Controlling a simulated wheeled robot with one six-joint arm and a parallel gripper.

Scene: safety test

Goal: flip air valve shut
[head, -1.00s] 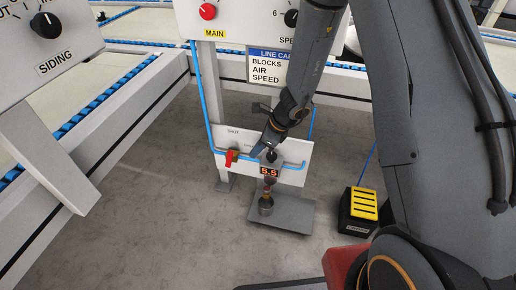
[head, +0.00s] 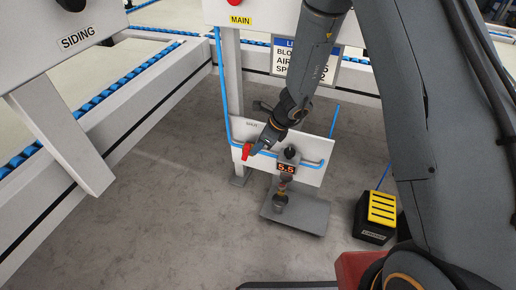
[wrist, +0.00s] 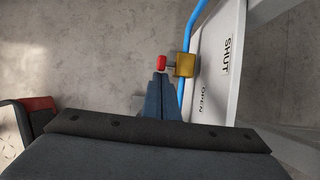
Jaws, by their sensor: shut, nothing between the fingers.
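The air valve has a red lever (head: 246,151) on a blue pipe that runs across a white panel (head: 312,173). In the wrist view the lever's red end (wrist: 161,62) shows beside a yellow-brown valve body (wrist: 185,64). The panel carries the words SHUT (wrist: 227,56) and OPEN (wrist: 204,99). My gripper (head: 255,150) is shut and empty, its tips right by the red lever. In the wrist view my gripper (wrist: 161,76) points at the lever's red end; I cannot tell whether they touch.
A gauge reading 5.5 (head: 287,168) sits on the pipe to the right. Below is a grey plate (head: 307,213) with a fitting on it. A black and yellow box (head: 377,215) stands on the floor at right. A white post (head: 230,80) rises behind the panel.

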